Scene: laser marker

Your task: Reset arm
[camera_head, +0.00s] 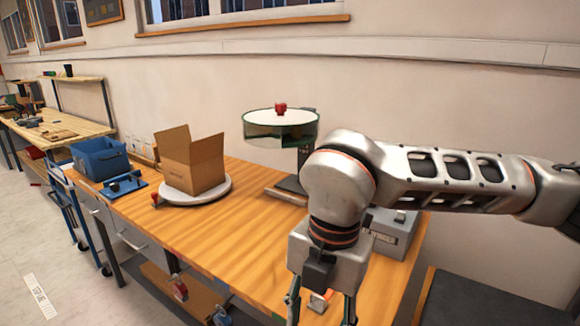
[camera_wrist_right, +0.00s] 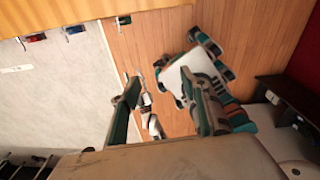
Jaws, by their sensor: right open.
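My right arm reaches in from the right in the head view. My right gripper (camera_head: 321,306) points down over the right part of the wooden workbench (camera_head: 240,235), with its fingers apart. A small red-and-white item (camera_head: 320,300) shows between the fingers; I cannot tell its height relative to them. In the right wrist view the two teal-edged fingers (camera_wrist_right: 160,88) stand apart with nothing gripped between them. The round-topped machine (camera_head: 281,128), with a red knob on top, stands at the back of the bench, left of my arm. My left gripper is in neither view.
An open cardboard box (camera_head: 192,163) sits on a round white plate (camera_head: 205,194) on the bench. A blue bin (camera_head: 100,158) stands at the bench's left end. A grey box (camera_head: 392,238) lies behind my right gripper. The bench's middle is clear.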

